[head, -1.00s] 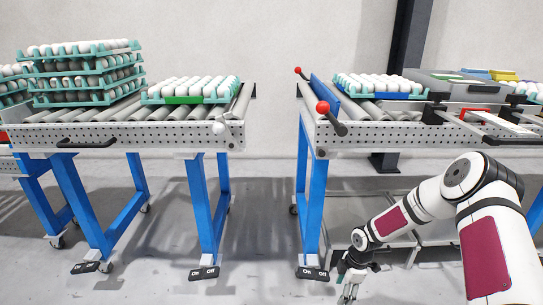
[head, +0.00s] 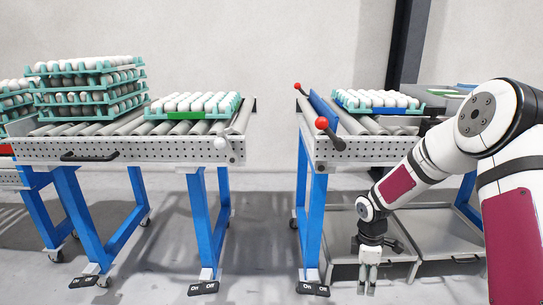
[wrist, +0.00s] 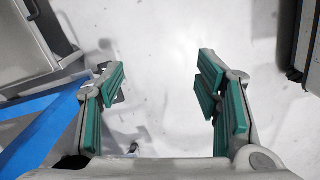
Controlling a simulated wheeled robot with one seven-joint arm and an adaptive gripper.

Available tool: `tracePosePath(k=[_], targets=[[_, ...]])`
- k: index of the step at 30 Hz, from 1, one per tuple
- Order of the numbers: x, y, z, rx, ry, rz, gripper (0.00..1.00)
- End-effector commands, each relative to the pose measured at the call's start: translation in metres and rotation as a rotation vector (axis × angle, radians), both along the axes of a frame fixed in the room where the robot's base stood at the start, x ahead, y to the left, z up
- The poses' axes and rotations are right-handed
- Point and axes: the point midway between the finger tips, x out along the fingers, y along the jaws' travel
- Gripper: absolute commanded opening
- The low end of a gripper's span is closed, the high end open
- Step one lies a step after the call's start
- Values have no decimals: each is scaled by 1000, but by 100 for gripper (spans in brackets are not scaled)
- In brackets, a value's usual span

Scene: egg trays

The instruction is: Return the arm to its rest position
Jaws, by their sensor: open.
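My gripper (head: 368,282) hangs low in front of the right conveyor table, pointing down, below the level of the rollers. In the wrist view my gripper (wrist: 163,95) has its green-padded fingers wide apart, with only pale floor between them. It holds nothing. My white arm with dark red panels reaches in from the right side of the head view and bends down to the gripper.
The right conveyor (head: 345,150) carries a tray of eggs (head: 378,109). The left conveyor (head: 150,150) carries another egg tray (head: 192,115) and a stack of egg trays (head: 88,99). The gap between the conveyors is clear. A grey low shelf (head: 440,232) is behind my gripper.

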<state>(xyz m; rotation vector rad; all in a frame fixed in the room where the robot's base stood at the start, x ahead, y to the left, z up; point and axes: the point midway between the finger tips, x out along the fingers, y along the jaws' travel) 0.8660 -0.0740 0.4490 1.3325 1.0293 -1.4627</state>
Motion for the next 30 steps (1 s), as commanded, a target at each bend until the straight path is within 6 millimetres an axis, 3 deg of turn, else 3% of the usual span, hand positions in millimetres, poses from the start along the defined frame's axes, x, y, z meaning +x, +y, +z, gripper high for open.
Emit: tracePosePath(k=[1, 6, 15, 21, 30], targets=[[-5, -2, 28, -30, -10, -36, 58], [-35, -4, 99, -105, -23, -189, 58], [-110, 3, 205, -184, -73, -485, 58], [-172, 14, 258, -190, -112, -691, 58], [-273, 37, 303, -129, -145, -991, 58]])
